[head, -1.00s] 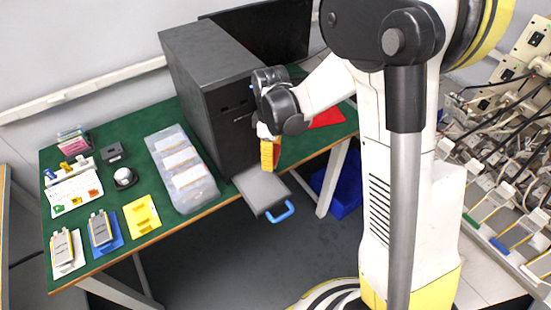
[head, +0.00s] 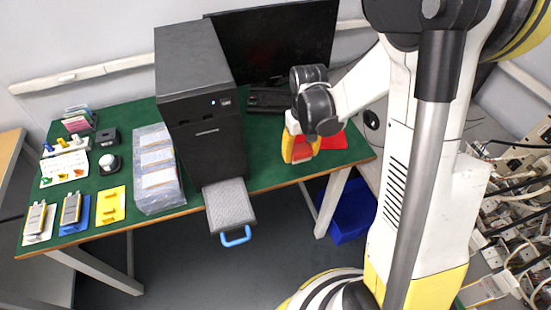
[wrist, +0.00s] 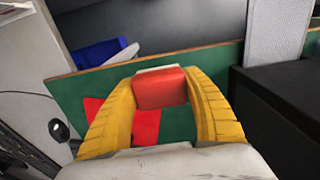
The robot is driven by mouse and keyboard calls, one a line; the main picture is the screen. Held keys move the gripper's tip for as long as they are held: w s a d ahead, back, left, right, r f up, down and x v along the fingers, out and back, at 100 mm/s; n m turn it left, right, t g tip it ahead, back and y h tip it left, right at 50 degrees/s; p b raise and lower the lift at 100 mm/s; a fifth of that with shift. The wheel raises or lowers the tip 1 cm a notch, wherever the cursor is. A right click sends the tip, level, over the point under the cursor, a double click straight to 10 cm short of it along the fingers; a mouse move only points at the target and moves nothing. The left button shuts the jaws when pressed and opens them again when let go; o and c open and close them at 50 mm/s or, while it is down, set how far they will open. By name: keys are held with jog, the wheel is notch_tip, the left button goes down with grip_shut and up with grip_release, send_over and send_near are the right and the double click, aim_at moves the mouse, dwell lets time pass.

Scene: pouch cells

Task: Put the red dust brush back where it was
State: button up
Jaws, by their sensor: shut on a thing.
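My gripper (head: 302,150) has yellow fingers and is shut on the red dust brush (wrist: 160,88). The brush shows as a red block with a pale edge between the fingertips in the wrist view. In the head view, a bit of its red (head: 301,149) shows between the fingers. I hold it over the front right part of the green table, to the right of the black computer tower. A flat red patch (head: 334,141) lies on the table just right of my gripper. It also shows in the wrist view (wrist: 146,127), partly hidden by the fingers.
The black tower (head: 190,100) stands left of my gripper, with a monitor (head: 280,45) and keyboard (head: 268,98) behind. A grey tray with a blue handle (head: 235,237) sticks out past the front edge. A blue bin (head: 350,212) is below. Clear boxes (head: 156,170) stand left.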

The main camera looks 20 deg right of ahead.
jog(key=b, duration=0.3)
send_over(273, 163)
notch_tip(273, 163, down, 6)
jog(key=shift+r, duration=0.1)
jog(key=shift+f+b, duration=0.8)
jog(key=shift+f, duration=1.2)
jog(key=shift+f, duration=0.15)
jog(key=o, duration=1.3)
